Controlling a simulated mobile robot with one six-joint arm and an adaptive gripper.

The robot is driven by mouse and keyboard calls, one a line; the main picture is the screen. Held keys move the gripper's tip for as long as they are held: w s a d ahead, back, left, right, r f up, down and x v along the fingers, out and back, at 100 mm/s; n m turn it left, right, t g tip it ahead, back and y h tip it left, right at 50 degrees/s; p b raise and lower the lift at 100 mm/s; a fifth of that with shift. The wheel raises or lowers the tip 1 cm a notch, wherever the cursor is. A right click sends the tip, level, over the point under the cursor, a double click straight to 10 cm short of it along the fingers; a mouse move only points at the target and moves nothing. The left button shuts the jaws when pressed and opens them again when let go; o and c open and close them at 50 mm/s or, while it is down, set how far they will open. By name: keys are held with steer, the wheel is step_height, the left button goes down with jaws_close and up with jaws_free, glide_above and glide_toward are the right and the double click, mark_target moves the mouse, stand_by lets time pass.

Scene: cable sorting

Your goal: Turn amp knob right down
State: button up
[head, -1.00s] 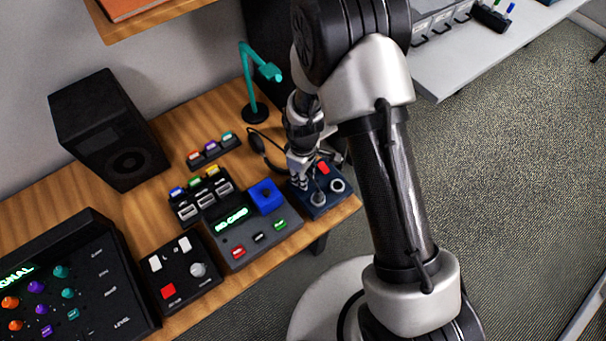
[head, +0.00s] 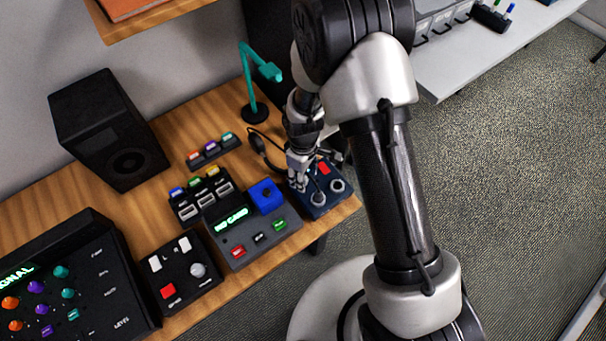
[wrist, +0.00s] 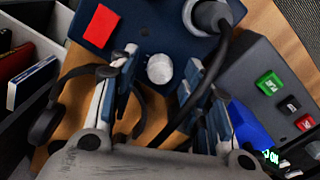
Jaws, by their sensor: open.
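The amp is a dark blue box (head: 322,203) with a red patch, at the right end of the wooden desk. It also shows in the wrist view (wrist: 140,32). Its pale round knob (wrist: 159,69) shows in the wrist view, between my fingertips; in the head view my gripper hides it. My gripper (wrist: 157,76) is open, with one finger on each side of the knob. I cannot tell whether either finger touches it. In the head view my gripper (head: 299,180) points down over the amp's left part.
A black cable (wrist: 212,75) runs from the amp's socket past my right finger. Black headphones (wrist: 52,115) lie to the left. A grey unit with a blue block (head: 265,196) stands close beside the amp. A teal lamp (head: 248,80) stands behind.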

step_height(320, 180, up, 11)
steer(key=shift+r, duration=0.2)
stand_by(0.6)
step_height(320, 180, up, 9)
steer(key=m+t, duration=0.1)
steer(key=m, duration=0.1)
glide_above(315, 186)
steer(key=s+d+r+m+t, duration=0.2)
steer(key=s+d+r+m, duration=0.3)
steer(key=r, duration=0.4)
steer(key=s+d+r+m, duration=0.2)
steer(key=s, duration=0.4)
steer(key=s+d+r+m+t, duration=0.1)
steer(key=s+d+r+m, duration=0.1)
steer(key=s, duration=0.5)
steer(key=shift+s+r+t, duration=0.15)
steer(key=shift+r+t, duration=0.15)
steer(key=shift+r, duration=0.55)
steer(key=shift+d, duration=0.1)
steer(key=shift+c, duration=0.3)
